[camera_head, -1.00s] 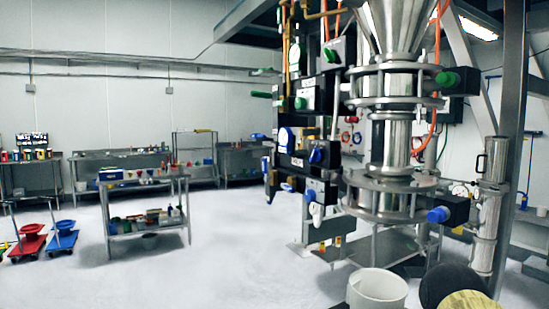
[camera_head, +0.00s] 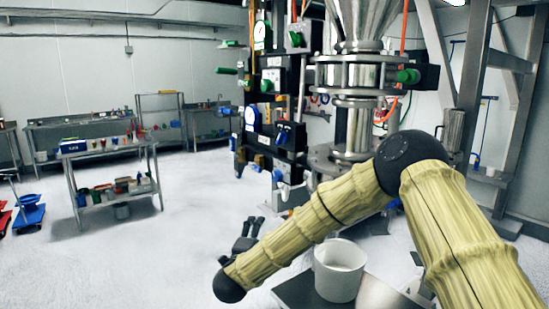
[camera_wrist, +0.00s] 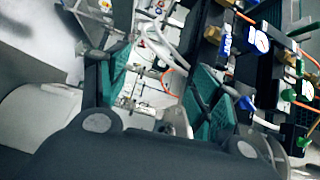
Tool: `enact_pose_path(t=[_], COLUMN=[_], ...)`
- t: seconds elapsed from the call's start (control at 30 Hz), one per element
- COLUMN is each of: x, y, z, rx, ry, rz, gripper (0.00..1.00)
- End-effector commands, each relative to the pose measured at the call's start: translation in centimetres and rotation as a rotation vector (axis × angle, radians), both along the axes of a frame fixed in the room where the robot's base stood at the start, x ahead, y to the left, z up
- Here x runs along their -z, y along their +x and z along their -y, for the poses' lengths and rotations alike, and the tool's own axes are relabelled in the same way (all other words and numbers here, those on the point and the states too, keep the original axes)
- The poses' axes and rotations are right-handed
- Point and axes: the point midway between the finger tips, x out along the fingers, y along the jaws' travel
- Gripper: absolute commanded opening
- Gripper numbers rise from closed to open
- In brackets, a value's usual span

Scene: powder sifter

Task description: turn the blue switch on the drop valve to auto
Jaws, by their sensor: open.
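A control stack stands left of the steel sifter column (camera_head: 355,130). A black box in it carries a blue switch (camera_head: 283,134). A lower grey box (camera_head: 288,168) carries another blue knob (camera_head: 277,176). I cannot read labels or tell which belongs to the drop valve, or whether either is on auto. A blue knob (camera_head: 394,204) shows beside my arm, which hides much of the lower column. My gripper (camera_head: 252,226) is open and empty, below and left of the boxes, apart from them. The wrist view shows its green-padded fingers (camera_wrist: 162,88) spread, with a blue handle (camera_wrist: 246,103) beyond the right finger.
A white bucket (camera_head: 340,270) stands below my forearm. Green knobs (camera_head: 408,76) sit higher on the column and stack. A steel table with containers (camera_head: 110,148) stands at the left. The floor between that table and the stack is clear.

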Motion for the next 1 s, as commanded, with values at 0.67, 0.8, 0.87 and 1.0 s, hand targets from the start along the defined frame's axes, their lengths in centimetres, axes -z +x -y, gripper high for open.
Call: enact_pose_path(t=[0.67,0.8,0.87,1.0], x=[-25.5,-26.1,-26.3,-26.6], y=[2.8,4.6,5.4,7.2], z=[0.7,2.0,2.5,3.7], rx=[0.299,0.299,0.299,0.299], ry=[0.473,0.471,0.470,0.470], rz=[0.382,0.382,0.382,0.381], gripper=[0.65,0.65,0.65,0.65])
